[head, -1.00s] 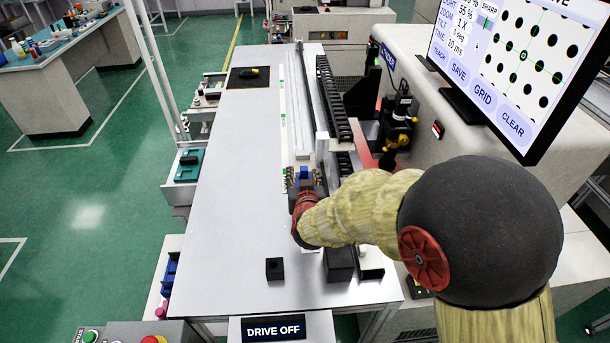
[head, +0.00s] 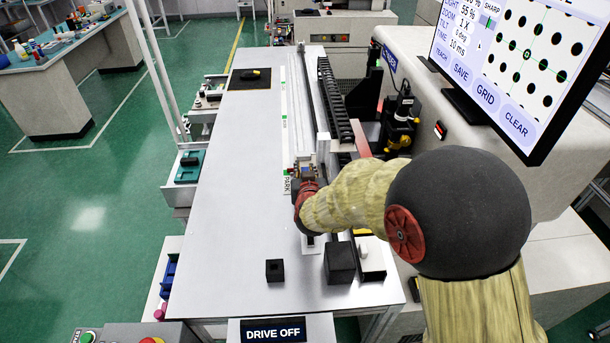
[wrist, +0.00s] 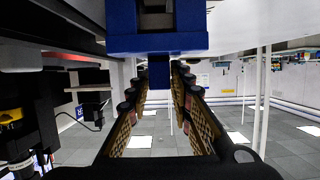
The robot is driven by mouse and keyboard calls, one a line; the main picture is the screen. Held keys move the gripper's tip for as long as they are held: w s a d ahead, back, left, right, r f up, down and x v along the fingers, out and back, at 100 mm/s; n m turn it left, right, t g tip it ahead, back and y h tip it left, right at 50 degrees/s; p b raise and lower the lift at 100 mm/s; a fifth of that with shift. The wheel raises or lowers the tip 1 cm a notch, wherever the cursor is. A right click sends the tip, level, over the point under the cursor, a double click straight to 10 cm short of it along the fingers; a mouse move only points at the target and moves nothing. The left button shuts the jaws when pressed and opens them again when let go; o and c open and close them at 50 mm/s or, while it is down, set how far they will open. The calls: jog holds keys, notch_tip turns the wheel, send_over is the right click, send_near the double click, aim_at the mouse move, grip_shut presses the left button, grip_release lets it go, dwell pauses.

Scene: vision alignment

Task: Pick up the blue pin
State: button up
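The blue pin (wrist: 159,73) shows in the wrist view as a short, square-ended blue stub on a wider blue block (wrist: 120,42). That view is upside down, with the table surface along the top. My gripper (wrist: 158,85) has its two gold-padded fingers on either side of the stub, near the fingertips. The fingers look open, with a narrow gap beside the stub; light contact cannot be ruled out.
A black cube (head: 275,270) and a larger dark block (head: 340,262) stand on the table's near part (head: 225,240). A black cable chain (head: 335,100) runs along the rail's right.

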grip_shut()
dwell(0.3)
